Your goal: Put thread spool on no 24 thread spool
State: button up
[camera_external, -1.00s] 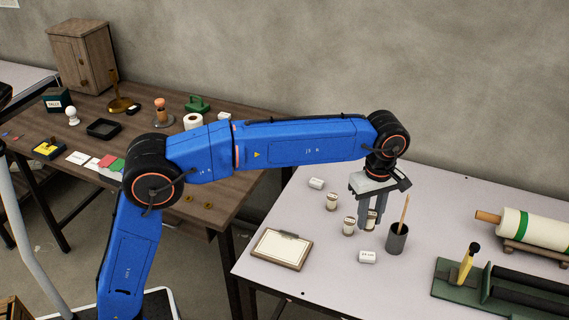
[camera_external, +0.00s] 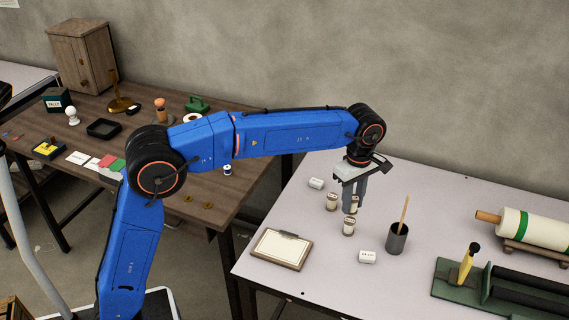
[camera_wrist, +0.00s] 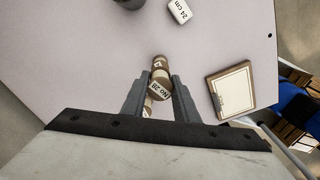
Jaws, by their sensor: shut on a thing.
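My gripper (camera_external: 354,207) is shut on a small spool marked No 28 (camera_wrist: 160,87). The held spool also shows between the fingers in the external view (camera_external: 354,203). Two similar pale spools with brown ends stand on the grey table: a nearer one (camera_external: 348,227) and a farther one (camera_external: 332,202). In the wrist view the nearer one (camera_wrist: 159,62) is just beyond the fingertips, with its label mostly unreadable. The other (camera_wrist: 148,105) is partly hidden beside a finger. I cannot tell which one is No 24.
A dark cup (camera_external: 397,240) with a stick stands right of the spools. White blocks lie in front (camera_external: 367,257) and behind (camera_external: 316,183). A clipboard (camera_external: 282,249) lies front left. A green tool (camera_external: 467,270) and a roller (camera_external: 520,228) are at right.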

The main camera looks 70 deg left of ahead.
aim_at(352, 210)
jog(key=shift+f, duration=1.8)
jog(key=shift+f, duration=0.1)
jog(key=o, duration=1)
